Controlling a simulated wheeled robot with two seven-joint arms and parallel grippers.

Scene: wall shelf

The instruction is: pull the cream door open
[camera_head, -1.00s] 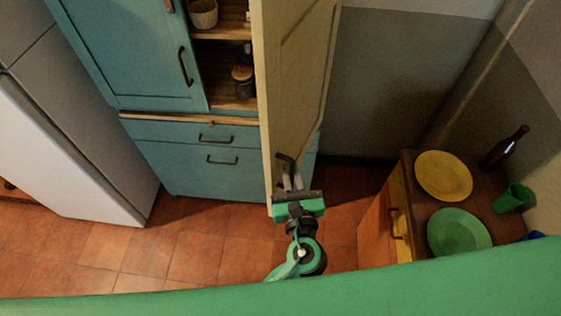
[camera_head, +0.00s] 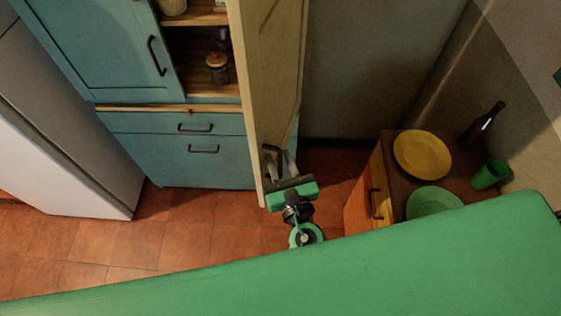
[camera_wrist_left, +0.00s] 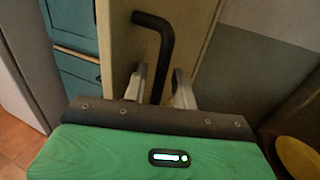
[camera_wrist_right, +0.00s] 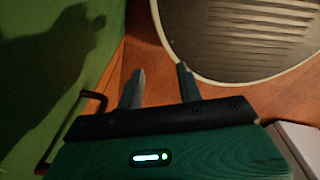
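The cream door (camera_head: 272,75) stands swung out from the teal cupboard, and shelves show to the left of it. Its dark bar handle (camera_wrist_left: 164,40) is near the door's lower free end. My left gripper (camera_head: 279,162) is at the handle. In the left wrist view its two fingers stand apart, one on each side of the bar, with small gaps showing. My right gripper (camera_wrist_right: 158,75) is open and empty, seen only in its wrist view. It is away from the door, above the tiled floor.
The teal cupboard (camera_head: 185,165) and a white fridge (camera_head: 70,160) stand left of the door. At the right, a small wooden cabinet (camera_head: 362,205) carries a yellow plate (camera_head: 422,154), a green plate (camera_head: 432,200), a green cup (camera_head: 489,175) and a dark bottle (camera_head: 482,127). Tiled floor lies clear in front.

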